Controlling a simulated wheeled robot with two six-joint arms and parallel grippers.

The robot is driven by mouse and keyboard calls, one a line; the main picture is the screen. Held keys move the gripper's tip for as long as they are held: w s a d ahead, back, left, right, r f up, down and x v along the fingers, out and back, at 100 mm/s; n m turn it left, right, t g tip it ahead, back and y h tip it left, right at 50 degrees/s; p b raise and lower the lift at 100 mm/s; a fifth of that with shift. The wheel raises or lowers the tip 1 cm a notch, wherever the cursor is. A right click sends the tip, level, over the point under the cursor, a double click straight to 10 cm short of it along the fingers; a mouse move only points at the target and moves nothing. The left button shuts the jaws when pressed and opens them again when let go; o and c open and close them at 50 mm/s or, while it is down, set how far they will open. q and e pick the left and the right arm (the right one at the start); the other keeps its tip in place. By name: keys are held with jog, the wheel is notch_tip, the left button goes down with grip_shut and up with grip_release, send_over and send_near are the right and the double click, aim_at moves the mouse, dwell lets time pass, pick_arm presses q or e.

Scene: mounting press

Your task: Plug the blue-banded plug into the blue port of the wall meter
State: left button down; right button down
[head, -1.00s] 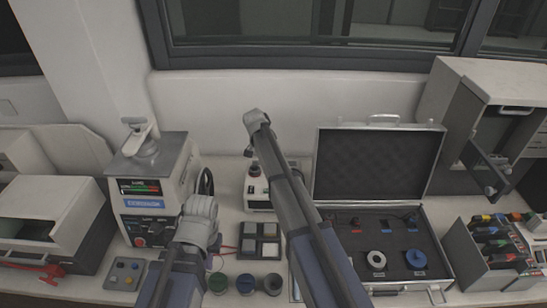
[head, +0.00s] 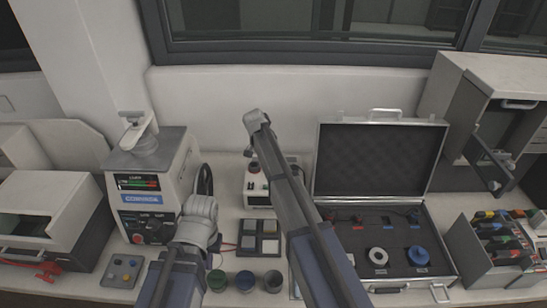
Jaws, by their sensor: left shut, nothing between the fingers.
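I cannot make out the blue-banded plug or a wall meter with a blue port in the head view. My left arm rises from the bottom, and its grey elbow stands in front of the white press machine (head: 150,190). My left gripper (head: 214,243) shows only in small part below that elbow, shut and empty, near thin red leads (head: 228,247). My right arm reaches up the middle and bends at its top. Its gripper is hidden behind the arm.
An open foam-lined case (head: 436,240) holds a white ring (head: 377,256) and a blue disc (head: 418,255). Several round cups (head: 245,281) and a tray of square pads (head: 259,238) sit at the front. A file rack (head: 480,245) stands right, below an open cabinet (head: 480,90).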

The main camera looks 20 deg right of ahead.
pick_arm(q)
jog(key=shift+f+b, duration=0.3)
jog(key=shift+f, duration=0.05)
pick_arm(e)
jog(key=shift+f, duration=0.4)
jog(key=shift+c, duration=0.4)
grip_release()
dwell(0.4)
notch_tip(320, 180, up, 8)
jog(key=p, duration=0.7)
jog(key=shift+f+p, duration=0.1)
jog(key=shift+p, duration=0.25)
pick_arm(q)
notch_tip(320, 180, up, 8)
jog(key=shift+f, duration=0.2)
pick_arm(e)
jog(key=shift+f, duration=0.1)
